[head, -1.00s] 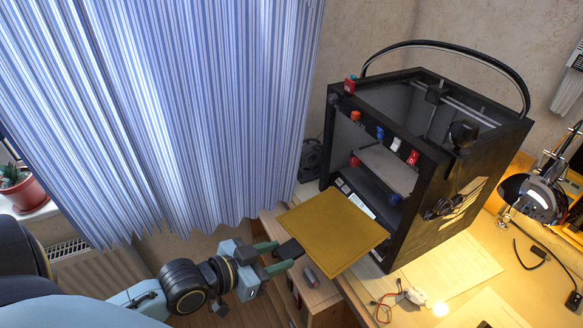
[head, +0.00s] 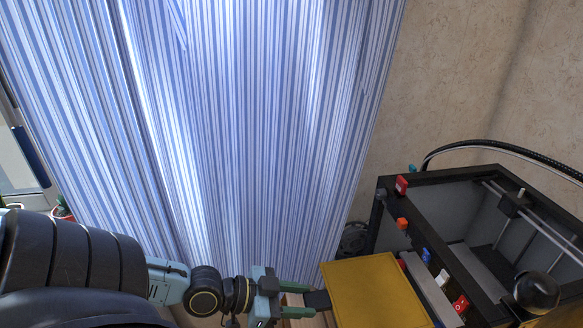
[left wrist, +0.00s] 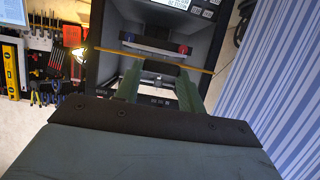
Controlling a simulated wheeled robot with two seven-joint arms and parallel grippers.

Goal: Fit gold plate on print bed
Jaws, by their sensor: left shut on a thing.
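The gold plate (head: 375,292) is a flat square sheet at the bottom right of the head view. My left gripper (head: 300,300) is shut on its dark tab at the left edge. In the left wrist view my left gripper (left wrist: 160,85) holds the plate, seen nearly edge-on as a thin gold line (left wrist: 110,51). The plate is in front of the open black 3D printer (head: 395,238). A grey slab (head: 428,287), which looks like the print bed, shows just right of the plate, partly hidden. I cannot tell whether they touch. My right gripper is out of view.
Coloured knobs, red (head: 402,185) and orange (head: 402,223) among them, line the printer's frame. A cable arch (head: 490,146) rises above it. A striped curtain (head: 230,130) hangs behind my left arm. Tools hang on a pegboard (left wrist: 45,60) in the wrist view.

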